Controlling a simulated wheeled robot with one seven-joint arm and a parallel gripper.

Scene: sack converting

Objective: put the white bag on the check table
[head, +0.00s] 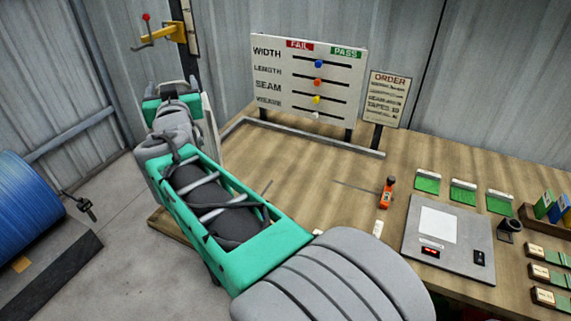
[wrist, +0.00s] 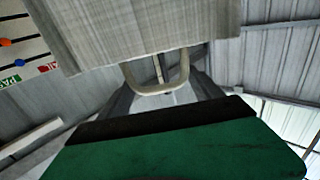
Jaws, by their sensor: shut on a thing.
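A pale, woven-looking bag (wrist: 140,30) fills the top of the wrist view, with a light loop handle (wrist: 183,78) below it. My gripper (wrist: 160,90) is shut on the handle, its dark fingers on either side. In the head view my arm reaches to the upper left, and my gripper is mostly hidden behind my own wrist. A narrow pale strip (head: 210,125) beside the wrist looks like part of the bag. The wooden check table (head: 300,180) lies right of my gripper; its top is bare near the left end.
A metal rail (head: 310,138) edges the table's back left. The pass/fail board (head: 308,80) and order sign (head: 387,98) stand behind it. An orange-handled tool (head: 387,192), a grey scale (head: 448,240) and several cards lie to the right.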

